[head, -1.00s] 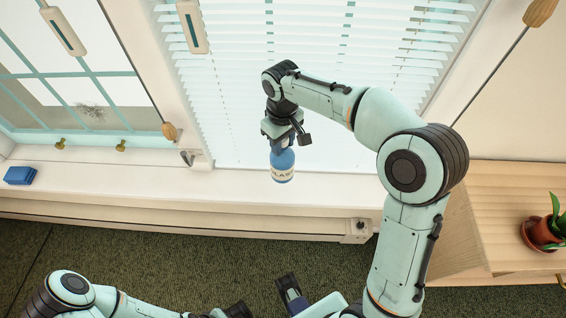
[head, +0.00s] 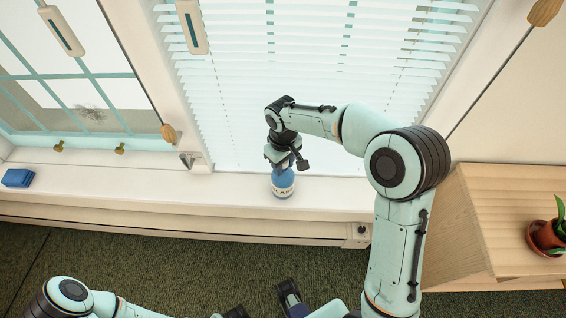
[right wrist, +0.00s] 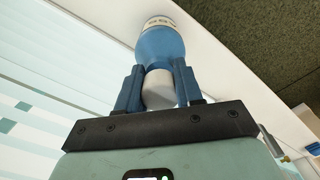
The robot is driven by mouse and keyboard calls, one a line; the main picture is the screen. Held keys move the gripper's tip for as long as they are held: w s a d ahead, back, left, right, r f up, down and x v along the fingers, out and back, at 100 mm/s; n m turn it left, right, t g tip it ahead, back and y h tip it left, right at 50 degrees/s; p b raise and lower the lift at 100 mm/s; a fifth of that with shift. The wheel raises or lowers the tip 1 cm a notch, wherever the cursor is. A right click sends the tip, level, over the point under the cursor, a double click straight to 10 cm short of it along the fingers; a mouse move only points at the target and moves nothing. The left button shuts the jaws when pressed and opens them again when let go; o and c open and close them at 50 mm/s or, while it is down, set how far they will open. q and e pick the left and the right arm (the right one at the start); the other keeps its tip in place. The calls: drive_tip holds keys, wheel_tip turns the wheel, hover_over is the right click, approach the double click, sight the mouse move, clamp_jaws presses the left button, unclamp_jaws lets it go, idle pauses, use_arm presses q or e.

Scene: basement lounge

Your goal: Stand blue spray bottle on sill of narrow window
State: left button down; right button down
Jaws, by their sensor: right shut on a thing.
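The blue spray bottle (head: 284,188) has a white label band and is upright over the white sill (head: 330,193), in front of the window with blinds (head: 300,90). Whether its base touches the sill is hard to tell. My right gripper (head: 281,168) is shut on its upper part from above. In the right wrist view the blue bottle (right wrist: 160,42) extends beyond my gripper's two blue fingers (right wrist: 158,88), with a pale cylindrical part between them.
A paned window (head: 80,85) is at the left. A blue block-like item (head: 18,178) lies on the sill's left end. A wooden cabinet (head: 510,215) with a potted plant (head: 549,237) is at the right. The sill between block and bottle is clear.

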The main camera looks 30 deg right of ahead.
drive_tip(key=c, duration=0.7)
unclamp_jaws()
drive_tip(key=shift+f, duration=0.1)
drive_tip(key=shift+c, duration=0.2)
wheel_tip(320, 180, up, 12)
drive_tip(key=shift+r+p, duration=0.2)
drive_tip(key=shift+p, duration=0.7)
